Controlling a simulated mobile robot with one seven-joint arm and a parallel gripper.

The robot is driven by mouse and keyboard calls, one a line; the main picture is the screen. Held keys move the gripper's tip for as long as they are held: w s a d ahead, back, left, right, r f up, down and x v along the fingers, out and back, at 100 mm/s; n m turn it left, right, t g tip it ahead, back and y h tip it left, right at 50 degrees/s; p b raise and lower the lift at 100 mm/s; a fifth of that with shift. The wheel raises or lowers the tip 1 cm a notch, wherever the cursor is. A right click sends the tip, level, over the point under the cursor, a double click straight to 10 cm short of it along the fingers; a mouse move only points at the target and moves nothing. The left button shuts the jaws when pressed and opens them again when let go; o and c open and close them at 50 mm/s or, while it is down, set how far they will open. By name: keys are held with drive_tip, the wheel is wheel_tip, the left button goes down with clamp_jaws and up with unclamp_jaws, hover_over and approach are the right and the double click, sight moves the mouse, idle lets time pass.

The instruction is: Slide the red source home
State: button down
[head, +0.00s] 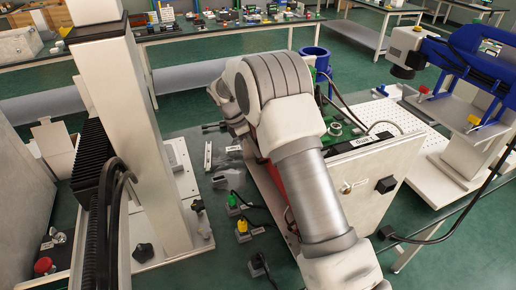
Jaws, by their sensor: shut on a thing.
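A red surface (264,172) shows as a narrow strip along the left edge of my arm, beside a pale instrument box (366,190). It may be the side of the red source, but my arm covers most of it. My arm crosses the middle of the head view and bends down over the bench there. My gripper is hidden behind the arm, so I cannot see its fingers or what they touch. Whether the red source sits straight or fully in place cannot be told.
A blue-and-white instrument (468,70) stands at the right beside a perforated plate (398,113). A blue ring-topped part (315,54) stands behind my arm.

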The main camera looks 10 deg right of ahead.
drive_tip(key=shift+w+a+r, duration=0.1)
drive_tip(key=shift+w+r, duration=0.05)
drive_tip(key=shift+w, duration=0.1)
drive_tip(key=c, duration=0.9)
unclamp_jaws()
drive_tip(key=p+v, duration=0.2)
drive_tip(key=v, duration=1.5)
drive_tip(key=shift+s+r, duration=0.1)
drive_tip(key=shift+r, duration=0.05)
